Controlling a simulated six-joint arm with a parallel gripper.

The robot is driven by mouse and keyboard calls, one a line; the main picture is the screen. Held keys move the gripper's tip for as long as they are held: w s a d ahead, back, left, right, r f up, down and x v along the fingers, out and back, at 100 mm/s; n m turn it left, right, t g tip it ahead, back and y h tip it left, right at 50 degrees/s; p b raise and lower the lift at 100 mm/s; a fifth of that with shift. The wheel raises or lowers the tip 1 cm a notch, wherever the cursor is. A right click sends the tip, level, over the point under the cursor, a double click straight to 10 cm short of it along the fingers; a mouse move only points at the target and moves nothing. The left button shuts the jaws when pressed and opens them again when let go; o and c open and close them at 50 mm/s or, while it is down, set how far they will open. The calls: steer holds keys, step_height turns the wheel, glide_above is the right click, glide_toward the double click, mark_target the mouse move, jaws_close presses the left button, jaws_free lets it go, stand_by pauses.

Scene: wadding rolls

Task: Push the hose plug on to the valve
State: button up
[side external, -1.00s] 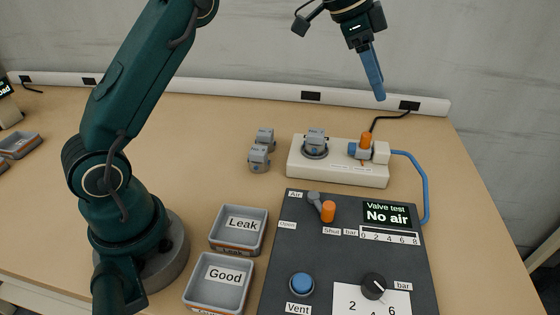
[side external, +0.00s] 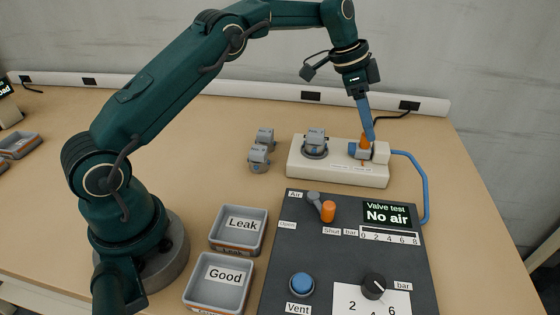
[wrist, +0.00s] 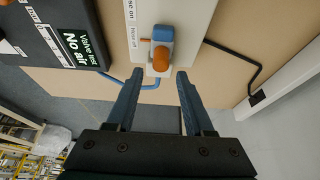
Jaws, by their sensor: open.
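The hose plug, blue with an orange knob (side external: 353,149), sits at the right end of a white fixture (side external: 335,178), beside a white block with a blue hose. In the wrist view the plug's blue body (wrist: 163,34) and orange knob (wrist: 161,60) lie ahead of the fingers. A grey valve (side external: 316,137) sits upright in the round seat to the left, with a gap between it and the plug. My gripper (side external: 370,137) is right above the plug, its fingers partly covering the knob.
Two more grey valves (side external: 259,156) stand left of the fixture. The dark control panel (side external: 340,260) in front reads "No air" and carries an orange-tipped lever (side external: 327,211). Leak (side external: 238,240) and Good (side external: 217,295) trays lie beside it. The blue hose (side external: 425,190) curves along the right.

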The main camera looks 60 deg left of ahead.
steer(key=shift+f, duration=0.1)
steer(key=shift+s+a+x, duration=0.15)
steer(key=shift+x, duration=0.7)
steer(key=shift+s+a+x, duration=0.1)
steer(key=shift+x, duration=0.75)
steer(key=shift+f, duration=0.2)
steer(key=c, duration=0.7)
steer(key=shift+s+a, duration=1.7)
steer(key=o, duration=0.7)
